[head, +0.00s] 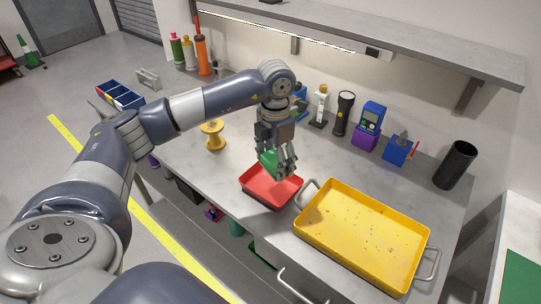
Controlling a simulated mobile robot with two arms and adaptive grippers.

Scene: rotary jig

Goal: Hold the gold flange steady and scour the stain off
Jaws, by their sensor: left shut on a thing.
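My left gripper (286,168) points down above the red tray and is shut on a green block (270,162), which looks like a scouring pad. The fingers hide part of the block. The gold flange (213,136), a spool-like yellow piece, stands upright on the grey bench to the left of the gripper, apart from it and beneath my left arm. I cannot make out a stain on it at this size. My right gripper is out of the picture.
A red tray (258,194) lies under the gripper. A yellow tray (335,255) with dark specks and metal handles is to its right. A flashlight (343,113), a blue meter (372,117) and a black cup (455,165) line the back. A shelf (430,50) overhangs the bench.

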